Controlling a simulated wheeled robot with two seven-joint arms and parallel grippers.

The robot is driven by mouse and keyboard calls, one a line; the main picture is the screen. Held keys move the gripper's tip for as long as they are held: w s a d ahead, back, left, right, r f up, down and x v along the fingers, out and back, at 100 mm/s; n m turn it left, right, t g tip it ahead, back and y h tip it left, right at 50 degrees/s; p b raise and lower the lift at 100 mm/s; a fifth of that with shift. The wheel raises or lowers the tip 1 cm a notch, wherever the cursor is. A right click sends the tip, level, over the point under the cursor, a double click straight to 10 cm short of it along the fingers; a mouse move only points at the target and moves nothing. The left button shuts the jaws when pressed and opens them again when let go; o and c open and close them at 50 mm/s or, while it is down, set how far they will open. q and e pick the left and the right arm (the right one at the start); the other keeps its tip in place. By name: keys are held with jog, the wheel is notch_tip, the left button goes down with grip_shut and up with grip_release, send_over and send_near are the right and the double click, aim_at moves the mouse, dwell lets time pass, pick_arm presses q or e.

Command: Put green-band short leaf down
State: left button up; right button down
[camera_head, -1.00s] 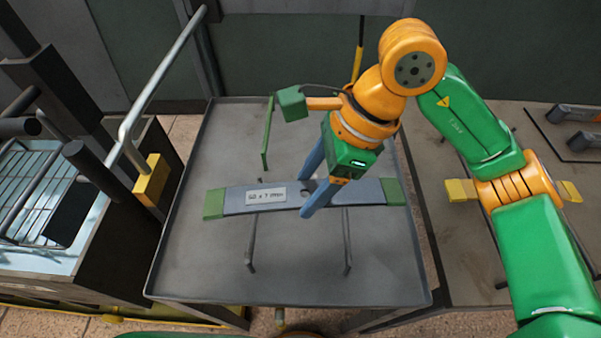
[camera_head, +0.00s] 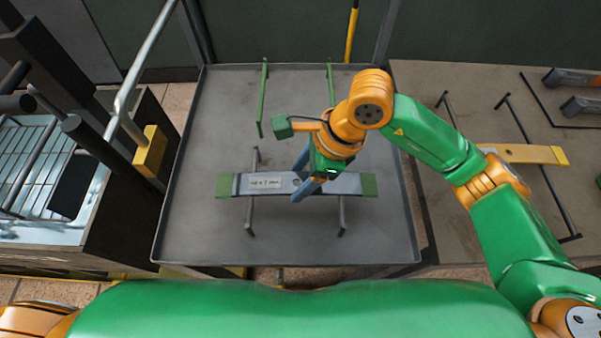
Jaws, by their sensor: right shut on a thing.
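The green-band short leaf (camera_head: 340,184) is a flat grey bar with green ends and a white label. It lies level across the two dark rails on the grey tray table, or just above them; I cannot tell whether it touches. My right gripper (camera_head: 305,176) has its blue-grey fingers shut on the leaf near its middle, just right of the label. Two dark rails (camera_head: 250,220) run front to back beneath the leaf. Two green rails (camera_head: 263,98) stand further back on the same table. My left gripper is not in view.
The grey tray table (camera_head: 195,235) has a raised rim and free room at its front. A table on the right holds a yellow-ended leaf (camera_head: 525,153) on dark rails. A dark bin with a wire basket (camera_head: 28,165) and a yellow block (camera_head: 150,150) stand at the left.

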jog(key=shift+w+f+b, duration=0.1)
jog(key=shift+f+b, duration=0.3)
jog(key=shift+b, duration=0.05)
jog(key=shift+c, duration=0.6)
grip_release()
jog(key=shift+r+p, duration=0.35)
jog(key=shift+p, duration=0.05)
jog(key=shift+r+p, duration=0.45)
jog(key=shift+p, duration=0.05)
jog(key=shift+b+v, duration=0.7)
jog(key=shift+v, duration=0.2)
jog(key=b+v, duration=0.1)
jog(key=v, duration=0.8)
jog(key=shift+d+r, duration=0.2)
jog(key=shift+d, duration=0.1)
